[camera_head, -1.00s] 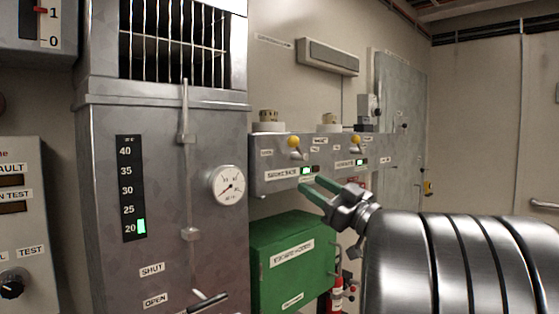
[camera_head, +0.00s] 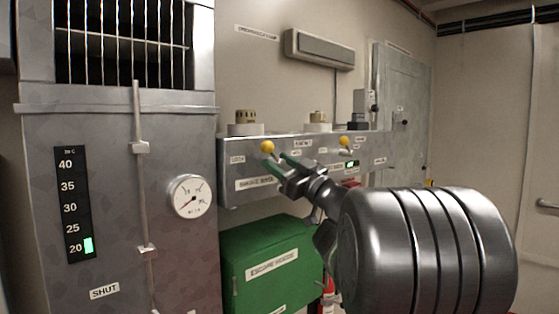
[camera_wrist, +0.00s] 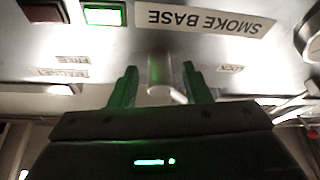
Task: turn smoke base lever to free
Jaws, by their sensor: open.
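The smoke base lever (camera_head: 267,147) has a yellow ball knob and stands on the grey panel (camera_head: 228,185), above the SMOKE BASE label. Its knob leans up and left, toward the LOCK label (camera_head: 237,160). My gripper (camera_head: 281,163) is at the lever with green fingers open. In the wrist view, which is upside down, a pale metal post (camera_wrist: 160,72), seemingly the lever's, stands between the spread fingers (camera_wrist: 160,88) with a gap on each side. The knob is not visible there. A green lit window (camera_wrist: 103,14) shows beside the SMOKE BASE label (camera_wrist: 205,22).
A second yellow-knobbed lever (camera_head: 345,141) with a lit window is further right on the panel. Round detector bases (camera_head: 246,129) sit on top. A green escape hoods box (camera_head: 272,240) is below. A grey cabinet with a gauge (camera_head: 190,196) stands left.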

